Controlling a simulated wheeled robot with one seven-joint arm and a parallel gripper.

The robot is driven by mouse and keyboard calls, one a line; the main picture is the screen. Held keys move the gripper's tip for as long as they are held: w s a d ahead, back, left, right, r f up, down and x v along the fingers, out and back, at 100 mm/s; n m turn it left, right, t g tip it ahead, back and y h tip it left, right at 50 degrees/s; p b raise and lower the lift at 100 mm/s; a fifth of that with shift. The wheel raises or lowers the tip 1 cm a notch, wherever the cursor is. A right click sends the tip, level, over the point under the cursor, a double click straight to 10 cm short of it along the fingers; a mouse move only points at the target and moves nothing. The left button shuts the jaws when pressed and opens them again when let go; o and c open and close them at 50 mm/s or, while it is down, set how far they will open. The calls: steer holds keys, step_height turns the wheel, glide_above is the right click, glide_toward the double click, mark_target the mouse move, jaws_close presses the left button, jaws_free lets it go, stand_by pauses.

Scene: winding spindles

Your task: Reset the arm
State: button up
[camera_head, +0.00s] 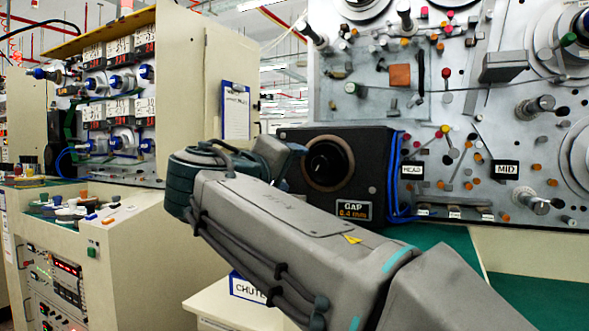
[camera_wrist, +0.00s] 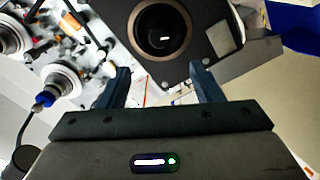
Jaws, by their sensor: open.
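My arm reaches in from the lower right of the head view. My gripper shows in the wrist view (camera_wrist: 162,88), with its two dark fingers spread apart. I see nothing between the fingers. In the head view the same dark box (camera_head: 372,160) carries a "GAP" label and stands just behind the end of my arm. The arm hides part of the box's left side, and the gripper's fingers cannot be made out there.
A spindle panel (camera_head: 455,120) with knobs and rollers rises behind the box at right. A cream cabinet machine (camera_head: 182,95) stands at left, with a clipboard (camera_head: 236,112) on its side. A "CHUTE" sign (camera_head: 248,287) is below my arm. Green surface (camera_head: 540,298) lies at lower right.

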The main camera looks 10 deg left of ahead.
steer(key=s+d+f+m+g+y+p, duration=0.1)
steer(key=s+d+f+g+p, duration=0.1)
steer(key=d+f+g+p, duration=0.4)
steer(key=s+d+f+m+g+p, duration=0.1)
steer(key=d+f+g+p, duration=0.15)
steer(key=d+p, duration=0.7)
steer(key=s+d+f+m+g+y+p, duration=0.2)
steer(key=s+p, duration=0.4)
steer(key=s, duration=0.3)
steer(key=s+d+f+m+g+y+p, duration=0.3)
steer(key=s+d+f+m+p, duration=0.1)
steer(key=s, duration=0.5)
steer(key=shift+d+f+g+p, duration=0.35)
steer(key=shift+d+f+p, duration=0.5)
steer(key=shift+f, duration=0.45)
steer(key=shift+a, duration=0.15)
